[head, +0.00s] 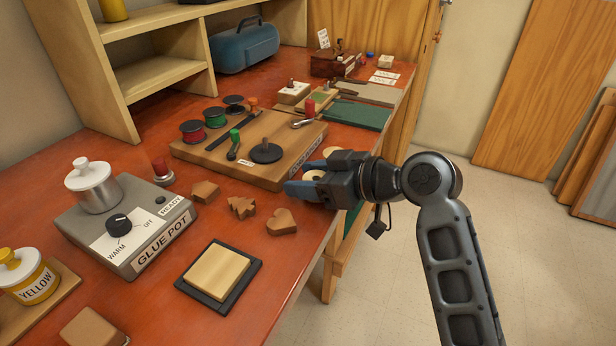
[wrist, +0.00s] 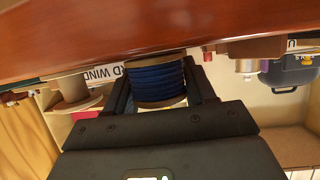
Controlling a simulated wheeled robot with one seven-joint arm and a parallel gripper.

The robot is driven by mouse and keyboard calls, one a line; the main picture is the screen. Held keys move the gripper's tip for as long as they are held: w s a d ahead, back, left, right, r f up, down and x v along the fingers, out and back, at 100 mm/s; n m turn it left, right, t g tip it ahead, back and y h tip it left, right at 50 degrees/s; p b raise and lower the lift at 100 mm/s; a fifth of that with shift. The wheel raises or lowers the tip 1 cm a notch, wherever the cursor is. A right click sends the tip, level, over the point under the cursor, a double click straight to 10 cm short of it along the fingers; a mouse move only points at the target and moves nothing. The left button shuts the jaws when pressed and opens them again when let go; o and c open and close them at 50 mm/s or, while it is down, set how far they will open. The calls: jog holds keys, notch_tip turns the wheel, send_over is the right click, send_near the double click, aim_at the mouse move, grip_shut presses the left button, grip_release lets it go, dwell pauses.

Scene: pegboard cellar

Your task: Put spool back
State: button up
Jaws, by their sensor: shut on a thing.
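My gripper (head: 304,180) is shut on a spool of blue thread (wrist: 157,84) with pale wooden ends. The pale top of the blue spool (head: 313,175) shows between the fingers in the head view, beside the front edge of the winder board (head: 215,153). A bare wooden spool (wrist: 72,90) is left of it in the wrist view. On the board are a red spool (head: 193,131), a green spool (head: 215,117), a dark spool (head: 234,104) and a black disc with an upright post (head: 266,153). The held spool's underside is hidden in the head view.
The glue pot base (head: 130,225), wooden shapes (head: 242,207) and a block on a dark pad (head: 219,272) occupy the near bench. A green mat (head: 358,115) lies beyond my gripper. Open floor (head: 530,250) is on the right.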

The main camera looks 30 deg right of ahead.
jog(key=shift+f, duration=0.2)
jog(key=o, duration=1.1)
jog(key=shift+r, duration=0.1)
jog(key=shift+r, duration=0.15)
jog(key=v, duration=1.2)
